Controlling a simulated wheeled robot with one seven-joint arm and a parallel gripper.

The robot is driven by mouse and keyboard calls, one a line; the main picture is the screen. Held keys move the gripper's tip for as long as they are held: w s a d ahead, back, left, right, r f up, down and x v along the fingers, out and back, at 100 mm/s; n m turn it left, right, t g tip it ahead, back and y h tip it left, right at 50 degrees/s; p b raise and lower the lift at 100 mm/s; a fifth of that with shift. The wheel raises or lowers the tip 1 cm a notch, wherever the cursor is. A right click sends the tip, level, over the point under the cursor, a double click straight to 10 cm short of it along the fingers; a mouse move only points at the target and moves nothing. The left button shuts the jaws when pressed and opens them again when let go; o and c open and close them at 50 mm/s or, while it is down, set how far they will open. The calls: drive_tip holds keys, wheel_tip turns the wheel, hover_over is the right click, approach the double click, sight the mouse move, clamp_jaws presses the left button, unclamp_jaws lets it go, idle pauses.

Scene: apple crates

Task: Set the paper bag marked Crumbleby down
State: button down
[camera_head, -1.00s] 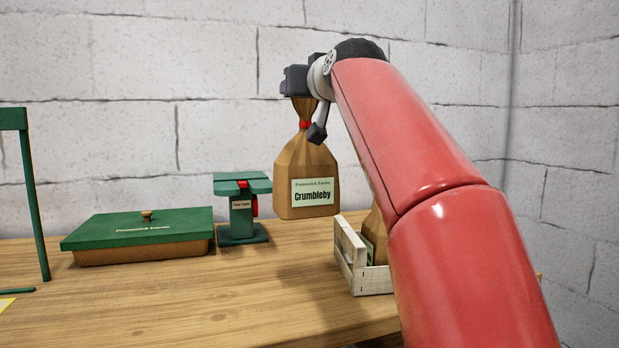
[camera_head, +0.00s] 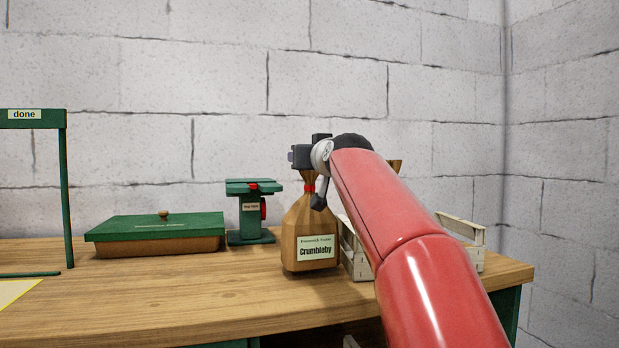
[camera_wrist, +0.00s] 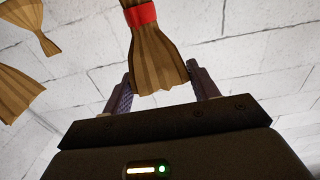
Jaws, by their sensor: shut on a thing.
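The brown paper bag marked Crumbleby (camera_head: 310,229) hangs upright from my gripper (camera_head: 308,170), low over the wooden table (camera_head: 200,297). Its label faces the camera in the head view. Its base is at or just above the tabletop; I cannot tell whether it touches. My gripper is shut on the bag's gathered top, above the red tie. The wrist view shows this crinkled paper top (camera_wrist: 157,62) between the two fingers (camera_wrist: 162,90).
A whitewashed crate (camera_head: 358,264) stands just right of the bag, partly behind my arm. More paper bag tops (camera_wrist: 30,25) show in the wrist view. A green taping stand (camera_head: 250,215) and a green-lidded box (camera_head: 155,237) stand left. A green "done" frame (camera_head: 66,190) is far left.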

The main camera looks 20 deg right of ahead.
drive_tip(key=shift+s+f+b, duration=0.1)
drive_tip(key=shift+f+b, duration=0.4)
drive_tip(key=shift+f, duration=0.55)
drive_tip(key=shift+c, duration=2.1)
unclamp_jaws()
drive_tip(key=shift+r, duration=0.2)
drive_tip(key=shift+s+f, duration=0.15)
drive_tip(key=shift+s, duration=0.1)
drive_tip(key=s+b, duration=0.3)
drive_tip(key=s, duration=0.8)
drive_tip(key=shift+s+b, duration=0.2)
drive_tip(key=shift+b, duration=0.1)
